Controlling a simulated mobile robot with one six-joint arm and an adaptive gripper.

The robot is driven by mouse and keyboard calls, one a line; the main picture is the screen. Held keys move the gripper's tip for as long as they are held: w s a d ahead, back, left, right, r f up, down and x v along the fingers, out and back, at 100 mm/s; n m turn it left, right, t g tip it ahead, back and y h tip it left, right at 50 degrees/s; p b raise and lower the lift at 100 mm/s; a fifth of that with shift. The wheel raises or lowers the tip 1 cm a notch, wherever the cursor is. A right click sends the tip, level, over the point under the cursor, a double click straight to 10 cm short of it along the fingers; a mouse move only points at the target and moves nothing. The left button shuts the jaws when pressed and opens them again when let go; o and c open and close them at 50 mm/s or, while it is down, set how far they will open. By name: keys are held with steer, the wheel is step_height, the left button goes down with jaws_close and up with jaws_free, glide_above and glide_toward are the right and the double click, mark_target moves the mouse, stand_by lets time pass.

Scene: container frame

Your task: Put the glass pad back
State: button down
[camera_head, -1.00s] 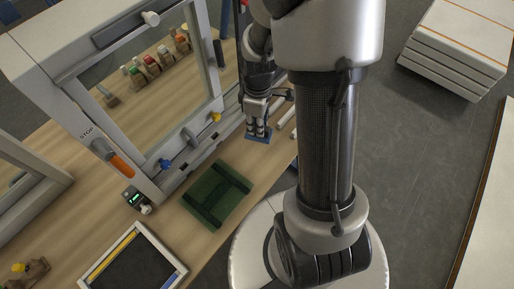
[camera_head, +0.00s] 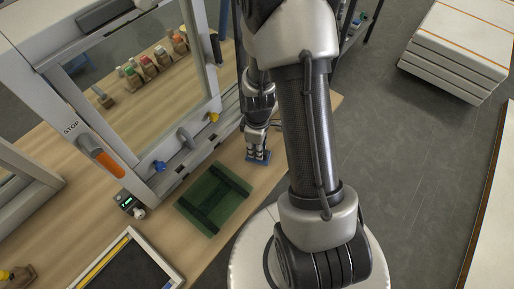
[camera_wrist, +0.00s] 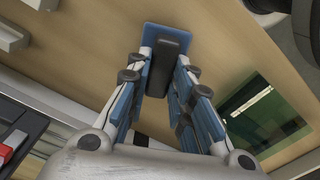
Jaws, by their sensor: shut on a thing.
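My gripper (camera_head: 258,148) points down above the wooden bench and is shut on a blue pad (camera_head: 258,158). In the wrist view, the pad (camera_wrist: 158,38) is a flat blue plate with a black grip block (camera_wrist: 168,62), and the block sits between my fingertips (camera_wrist: 160,88). I take this for the glass pad. In the head view the pad is just right of the dark green panel (camera_head: 232,188), near the bench's right edge. Whether the pad touches the bench is unclear.
The green panel with black bars lies flat on the bench (camera_head: 165,225). A cabinet with a raised glass front (camera_head: 140,75) stands left of my gripper; bottles (camera_head: 150,65) stand inside. A framed black tray (camera_head: 125,268) lies at lower left. Bare bench shows around the pad.

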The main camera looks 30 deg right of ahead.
steer(key=c, duration=1.4)
jaws_free()
steer(key=shift+r, duration=0.1)
step_height(320, 180, up, 19)
steer(key=a+m+t+p, duration=0.1)
steer(key=a+p, duration=0.1)
steer(key=p, duration=0.2)
steer(key=s+a+r+m+t, duration=0.1)
steer(key=s+a+r+m, duration=0.1)
steer(key=s+r, duration=0.2)
steer(key=s+a+r+m+t, duration=0.1)
steer(key=s+a+r+m, duration=0.2)
steer(key=s+r, duration=0.2)
steer(key=s+a+r+m+t, duration=0.1)
steer(key=s+a+r+m, duration=0.1)
steer(key=r, duration=0.5)
steer(key=shift+s+a+t, duration=0.15)
steer(key=shift+s+a, duration=0.2)
steer(key=shift+s, duration=0.35)
steer(key=shift+s+a+t, duration=0.15)
steer(key=shift+s+a, duration=0.2)
steer(key=shift+s, duration=0.35)
